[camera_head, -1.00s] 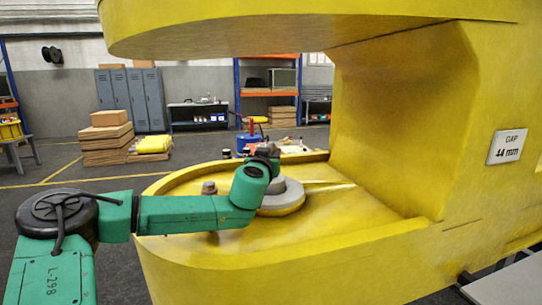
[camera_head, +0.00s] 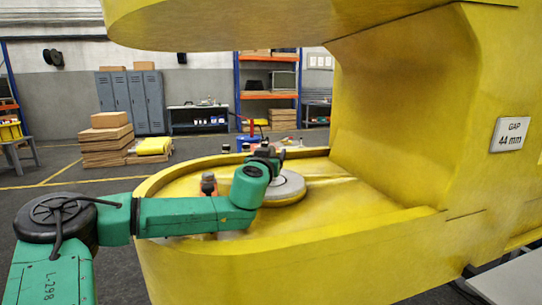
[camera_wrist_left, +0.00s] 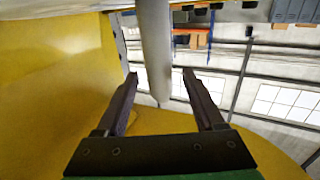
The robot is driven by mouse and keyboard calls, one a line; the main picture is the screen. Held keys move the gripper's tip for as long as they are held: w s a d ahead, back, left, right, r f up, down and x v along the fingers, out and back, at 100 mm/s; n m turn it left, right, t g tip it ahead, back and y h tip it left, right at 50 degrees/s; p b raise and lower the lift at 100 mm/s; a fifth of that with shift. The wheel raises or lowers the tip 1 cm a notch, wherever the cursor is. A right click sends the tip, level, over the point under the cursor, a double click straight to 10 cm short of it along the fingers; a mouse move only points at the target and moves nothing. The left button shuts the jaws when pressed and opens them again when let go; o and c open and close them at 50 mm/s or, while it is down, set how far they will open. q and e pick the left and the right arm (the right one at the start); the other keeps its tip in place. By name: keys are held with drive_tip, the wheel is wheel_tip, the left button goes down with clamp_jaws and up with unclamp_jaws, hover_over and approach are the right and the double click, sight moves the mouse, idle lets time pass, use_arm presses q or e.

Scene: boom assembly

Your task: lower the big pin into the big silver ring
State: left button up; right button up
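The big silver ring (camera_head: 287,186) lies flat on the yellow lower plate in the head view. My left gripper (camera_head: 268,150) is over its left side and hides part of it. In the left wrist view, a pale silver shaft (camera_wrist_left: 154,45), which looks like the big pin, comes down from the picture's top edge. Its free end is between the two dark fingers of my left gripper (camera_wrist_left: 158,75), with a gap on each side. The fingers are open. The pin cannot be made out in the head view. My right gripper is not in view.
The thick yellow upper arm (camera_head: 230,22) of the boom overhangs the lower plate (camera_head: 350,215). A sign reading "GAP 44 mm" (camera_head: 509,134) is on the right wall.

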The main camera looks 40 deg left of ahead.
use_arm(q)
drive_tip(key=shift+f, duration=0.3)
wheel_tip(320, 180, up, 20)
drive_tip(key=shift+r, duration=0.25)
drive_tip(key=shift+f, duration=0.1)
idle(0.6)
